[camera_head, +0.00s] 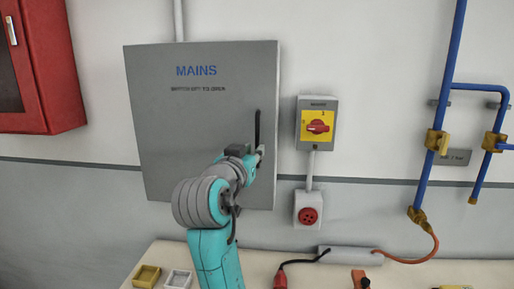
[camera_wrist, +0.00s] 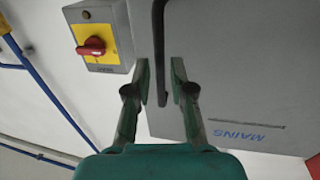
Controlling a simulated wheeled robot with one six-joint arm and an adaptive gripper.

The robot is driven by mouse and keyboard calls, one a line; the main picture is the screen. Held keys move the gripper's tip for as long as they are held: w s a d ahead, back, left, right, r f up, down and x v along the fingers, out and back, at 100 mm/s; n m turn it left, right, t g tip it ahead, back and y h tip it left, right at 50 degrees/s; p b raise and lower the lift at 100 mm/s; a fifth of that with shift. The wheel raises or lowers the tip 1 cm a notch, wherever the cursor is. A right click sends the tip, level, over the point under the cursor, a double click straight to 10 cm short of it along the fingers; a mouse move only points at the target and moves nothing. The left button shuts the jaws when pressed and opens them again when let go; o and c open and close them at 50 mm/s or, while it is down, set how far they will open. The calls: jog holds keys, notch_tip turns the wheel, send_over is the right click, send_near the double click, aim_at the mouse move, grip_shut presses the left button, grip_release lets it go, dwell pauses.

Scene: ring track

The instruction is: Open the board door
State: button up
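The grey board door (camera_head: 205,125), marked MAINS, is closed flat against the wall; it also shows in the wrist view (camera_wrist: 225,75). Its long black handle (camera_head: 257,128) stands upright near the right edge. In the wrist view the handle (camera_wrist: 158,40) runs down between the two fingers of my gripper (camera_wrist: 161,68). The fingers are open, with narrow gaps visible on both sides of the handle. In the head view my gripper (camera_head: 259,153) is at the handle's lower end, partly hidden by my wrist. A red rotary switch (camera_head: 317,127) on a yellow plate is beside the door, its knob roughly horizontal.
A red socket (camera_head: 308,215) is below the switch. Blue pipes (camera_head: 445,90) with brass fittings run at the right. A red cabinet (camera_head: 40,65) hangs at the left. Below, a pale bench (camera_head: 300,275) holds small yellow and white trays and a cable.

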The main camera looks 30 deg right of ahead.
jog(key=shift+x, duration=1.9)
jog(key=shift+c, duration=0.3)
grip_shut()
